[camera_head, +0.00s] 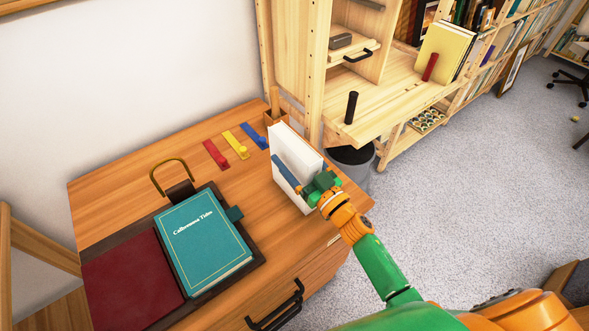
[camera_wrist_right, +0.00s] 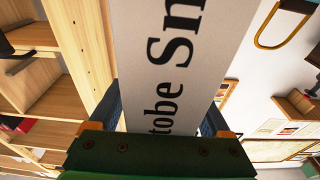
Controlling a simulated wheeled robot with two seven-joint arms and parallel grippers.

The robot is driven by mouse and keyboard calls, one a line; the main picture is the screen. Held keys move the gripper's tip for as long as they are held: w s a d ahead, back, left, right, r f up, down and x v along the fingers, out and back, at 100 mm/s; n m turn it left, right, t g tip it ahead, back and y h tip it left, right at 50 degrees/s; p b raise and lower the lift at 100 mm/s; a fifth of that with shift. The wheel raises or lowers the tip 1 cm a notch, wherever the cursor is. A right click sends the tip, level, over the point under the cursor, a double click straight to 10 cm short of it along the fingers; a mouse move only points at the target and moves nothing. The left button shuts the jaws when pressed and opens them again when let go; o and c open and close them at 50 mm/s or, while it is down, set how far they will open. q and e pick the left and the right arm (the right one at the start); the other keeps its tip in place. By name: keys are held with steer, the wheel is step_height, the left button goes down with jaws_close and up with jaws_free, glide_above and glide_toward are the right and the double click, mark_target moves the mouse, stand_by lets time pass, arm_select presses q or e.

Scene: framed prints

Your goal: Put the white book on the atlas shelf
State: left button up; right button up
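The white book (camera_head: 297,152) is upright at the right part of the wooden desk (camera_head: 125,193). I cannot tell whether its bottom edge touches the desk. My right gripper (camera_head: 300,188) has a finger on each side of the book and appears shut on it. In the right wrist view, the book's spine (camera_wrist_right: 170,60) with large dark lettering fills the space between the fingers (camera_wrist_right: 165,118). A pale wooden shelf (camera_head: 390,95) stands beyond the desk, with yellow books (camera_head: 442,52) on it; no label marks it as the atlas shelf. My left gripper is out of view.
A black post (camera_head: 351,107) and a red post (camera_head: 430,67) stand on the shelf board, with bare wood between them. A teal book (camera_head: 203,240) lies on the desk. Red, yellow and blue pieces lie behind it. A dark bin (camera_head: 352,160) stands below the shelf.

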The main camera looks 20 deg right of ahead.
jaws_close()
stand_by(1.2)
